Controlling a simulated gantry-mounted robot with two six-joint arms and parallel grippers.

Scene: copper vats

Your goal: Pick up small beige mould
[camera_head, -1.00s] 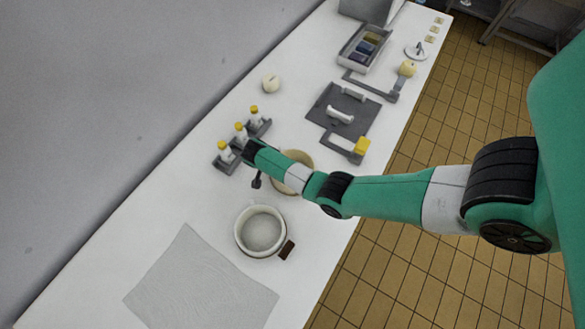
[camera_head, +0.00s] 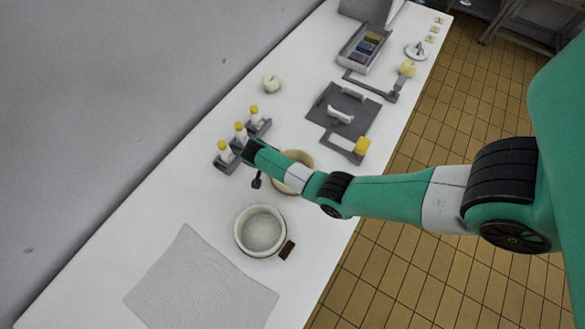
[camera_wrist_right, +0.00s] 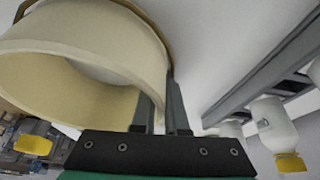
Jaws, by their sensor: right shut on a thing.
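The beige mould (camera_head: 304,158) is a round, hollow ring-like vessel in the head view, partly hidden behind my right arm. In the right wrist view the mould (camera_wrist_right: 95,55) fills the upper left, close to the camera, with its pale wall curving toward the fingers. My right gripper (camera_wrist_right: 163,105) is shut on the mould's wall, with one finger on the inner side and one on the outer side. I cannot tell whether the mould is off the table. My left gripper is not in view.
A rack (camera_head: 227,161) with yellow-capped white bottles stands close to the left of my right wrist. A white pot (camera_head: 261,231) with a brown handle and a grey cloth (camera_head: 200,285) lie nearer. A dark plate (camera_head: 330,98) lies farther back. The table (camera_head: 140,215) has bare room along the wall.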

